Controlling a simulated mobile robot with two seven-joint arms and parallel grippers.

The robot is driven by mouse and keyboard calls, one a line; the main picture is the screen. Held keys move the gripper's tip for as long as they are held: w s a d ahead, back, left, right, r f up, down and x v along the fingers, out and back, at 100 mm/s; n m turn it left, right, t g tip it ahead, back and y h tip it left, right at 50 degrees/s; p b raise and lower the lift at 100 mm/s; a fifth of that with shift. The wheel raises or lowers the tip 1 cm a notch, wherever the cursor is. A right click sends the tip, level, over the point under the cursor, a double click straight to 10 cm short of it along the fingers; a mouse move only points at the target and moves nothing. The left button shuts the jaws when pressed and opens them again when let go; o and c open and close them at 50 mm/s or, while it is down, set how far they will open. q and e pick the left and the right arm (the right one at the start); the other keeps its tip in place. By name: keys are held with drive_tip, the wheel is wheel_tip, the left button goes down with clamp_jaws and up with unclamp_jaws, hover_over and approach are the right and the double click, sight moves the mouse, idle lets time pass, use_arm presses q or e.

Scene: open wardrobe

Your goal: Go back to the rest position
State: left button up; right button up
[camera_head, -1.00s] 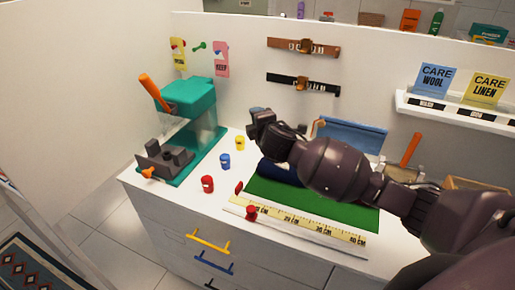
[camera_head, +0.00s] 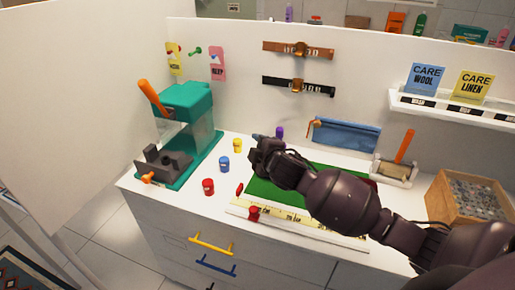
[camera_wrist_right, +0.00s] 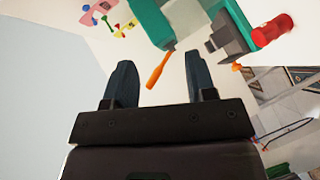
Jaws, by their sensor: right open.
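My right gripper (camera_head: 257,142) is above the back of the white counter, at the left end of the green mat (camera_head: 268,191). In the right wrist view its two fingers (camera_wrist_right: 160,85) are apart with nothing between them. The teal press (camera_wrist_right: 150,22) with its orange lever (camera_wrist_right: 160,69) shows beyond the fingers. My right arm covers much of the mat and part of the yellow ruler (camera_head: 285,217). My left gripper is not in the head view.
The teal press (camera_head: 190,115) stands at the counter's left end. Red (camera_head: 208,187), blue (camera_head: 224,164) and yellow (camera_head: 238,145) spools stand beside it. A wooden box (camera_head: 470,203) and an orange-handled brush (camera_head: 404,146) are at the right. A shelf (camera_head: 450,108) with care cards hangs above.

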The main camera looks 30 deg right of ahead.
idle(0.4)
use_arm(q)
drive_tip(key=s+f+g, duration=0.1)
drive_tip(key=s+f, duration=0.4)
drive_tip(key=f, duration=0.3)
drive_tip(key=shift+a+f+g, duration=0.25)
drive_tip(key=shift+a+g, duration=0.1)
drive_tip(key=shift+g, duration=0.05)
use_arm(e)
drive_tip(key=s+f+m+g, duration=0.1)
drive_tip(key=s+f+m, duration=0.5)
drive_tip(key=s+f, duration=0.5)
drive_tip(key=s+f+m+g, duration=0.2)
drive_tip(key=s+f+m, duration=0.5)
drive_tip(key=s, duration=1.2)
wheel_tip(320, 180, down, 5)
drive_tip(key=shift+d+r+g, duration=0.2)
drive_tip(key=shift+g, duration=0.1)
drive_tip(key=shift+s, duration=0.1)
